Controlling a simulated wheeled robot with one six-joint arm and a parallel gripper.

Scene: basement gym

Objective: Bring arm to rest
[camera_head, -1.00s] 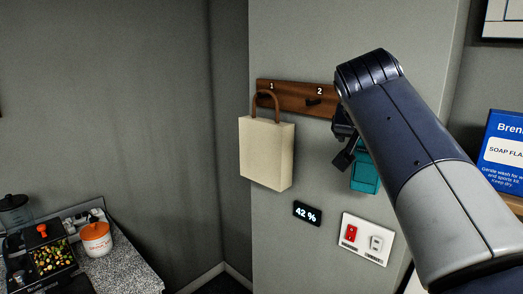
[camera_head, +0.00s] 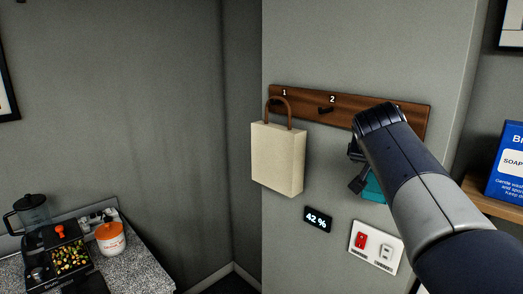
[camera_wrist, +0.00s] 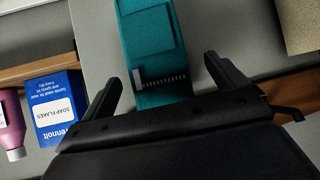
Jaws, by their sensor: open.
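My gripper (camera_head: 357,167) is at the end of my arm, in front of the right part of a wooden hook rack on the wall. The wrist view shows its two black fingers (camera_wrist: 162,72) spread apart with nothing gripped. A teal item (camera_head: 373,188) is mostly hidden behind my arm in the head view. In the wrist view the teal item (camera_wrist: 153,50) lies ahead, its end in line with the gap between the fingers. Its hanging point is hidden.
The wooden rack (camera_head: 308,104) has hooks marked 1 and 2. A cream bag (camera_head: 277,158) hangs at hook 1. Below are a 42 % display (camera_head: 317,219) and a switch panel (camera_head: 376,246). A blue soap-flakes box (camera_head: 508,165) stands on a shelf at right; a counter (camera_head: 140,265) is lower left.

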